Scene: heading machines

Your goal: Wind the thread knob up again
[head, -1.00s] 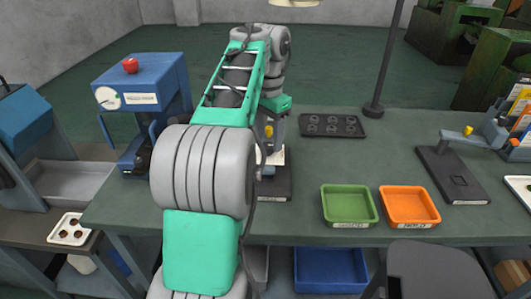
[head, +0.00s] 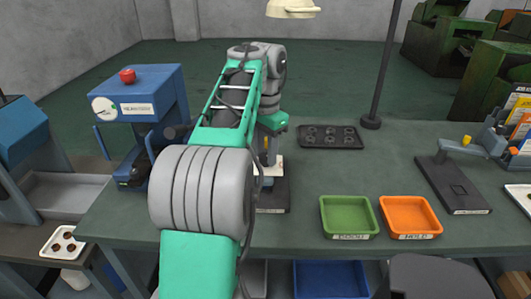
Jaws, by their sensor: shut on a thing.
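A dark-based bench device (head: 272,196) with a pale plate stands at the middle of the bench, mostly behind my arm. A small patch of yellow shows beside my wrist above it; I cannot tell whether it is the thread knob. My arm rises in front of the camera and bends down behind itself toward this device. My gripper's fingers are hidden behind the arm, so their hold and any contact with a knob cannot be seen. A similar stand (head: 452,185) at the right has a yellow knob (head: 467,140) on top, away from my arm.
A blue tester (head: 150,95) with a dial and red top knob stands left. A green tray (head: 347,216) and an orange tray (head: 410,216) lie at the front right. A dark tray (head: 330,136) and a lamp post (head: 387,75) stand behind. Clear bench lies between them.

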